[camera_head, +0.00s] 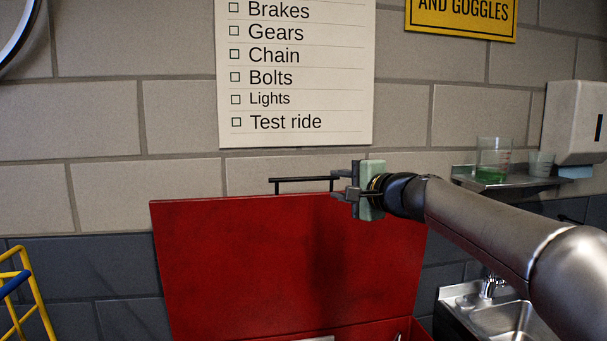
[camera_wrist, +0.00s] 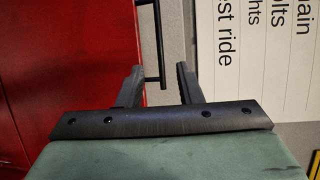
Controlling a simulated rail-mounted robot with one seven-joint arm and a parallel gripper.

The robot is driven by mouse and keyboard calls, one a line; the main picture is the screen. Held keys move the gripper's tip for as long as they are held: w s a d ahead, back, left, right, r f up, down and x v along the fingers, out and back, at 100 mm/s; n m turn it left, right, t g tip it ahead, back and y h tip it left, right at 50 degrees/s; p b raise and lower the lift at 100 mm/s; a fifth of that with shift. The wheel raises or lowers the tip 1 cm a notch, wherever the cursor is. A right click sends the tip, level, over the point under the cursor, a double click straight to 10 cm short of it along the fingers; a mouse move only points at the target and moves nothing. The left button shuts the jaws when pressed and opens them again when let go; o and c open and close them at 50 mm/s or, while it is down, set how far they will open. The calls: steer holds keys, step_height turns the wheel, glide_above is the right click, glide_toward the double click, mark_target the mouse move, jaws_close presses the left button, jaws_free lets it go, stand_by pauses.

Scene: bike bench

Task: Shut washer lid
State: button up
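The washer lid (camera_head: 270,265) is a red panel standing open and upright; it also shows at the left of the wrist view (camera_wrist: 60,60). A thin black bar handle (camera_head: 298,180) runs along its top edge. My gripper (camera_head: 338,186) is at the handle's right end, level with the bar. In the wrist view my gripper (camera_wrist: 160,78) has its two dark fingers apart, with the end of the handle (camera_wrist: 162,45) in the gap between them. I see no finger closed on the bar. The washer's inside is mostly hidden below the picture.
A sink (camera_head: 505,318) with a tap is at the lower right. A shelf (camera_head: 510,181) with beakers and a paper dispenser (camera_head: 573,122) are on the right. A checklist board (camera_head: 295,75) hangs on the wall behind. A yellow frame (camera_head: 30,300) stands at the lower left.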

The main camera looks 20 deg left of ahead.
mark_target(305, 179)
steer(key=p+x, duration=0.6)
steer(key=x, duration=0.7)
steer(key=shift+w+a+r+p, duration=0.15)
steer(key=shift+a+p, duration=0.05)
steer(key=shift+p, duration=0.15)
steer(key=shift+w+a, duration=0.3)
steer(key=shift+a, duration=0.15)
jaws_close()
